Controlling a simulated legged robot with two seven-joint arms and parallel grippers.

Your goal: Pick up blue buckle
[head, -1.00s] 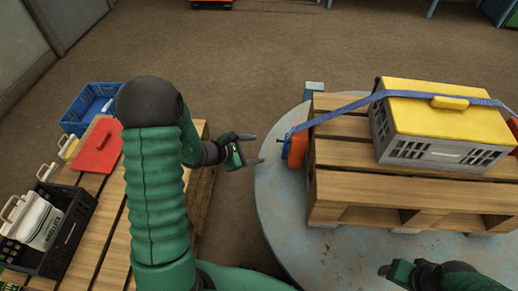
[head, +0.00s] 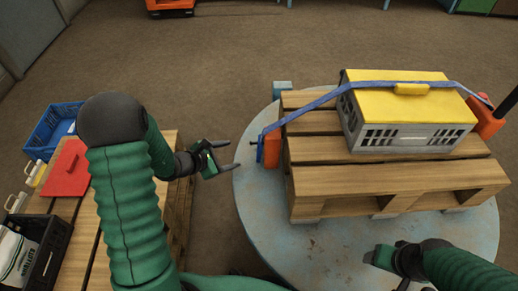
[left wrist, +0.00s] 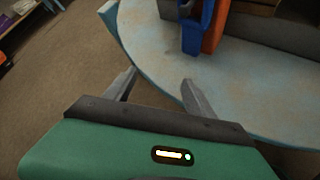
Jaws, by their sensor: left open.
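The blue buckle (head: 259,152) hangs at the left end of a blue strap (head: 310,106), against an orange block (head: 272,147) at the pallet's left side. In the left wrist view the buckle (left wrist: 192,36) shows at the upper middle, in front of the orange block. My left gripper (head: 233,155) is open and empty, a short gap left of the buckle, its fingers pointing toward it; they also show in the left wrist view (left wrist: 159,77). My right gripper (head: 371,257) is at the lower right; its fingers are too small to judge.
The strap runs over a grey crate with a yellow lid (head: 405,98) on a wooden pallet (head: 400,184). The pallet stands on a round pale-blue platform (head: 300,238). At left, another pallet (head: 112,208) holds a red board (head: 66,170), near blue and black crates.

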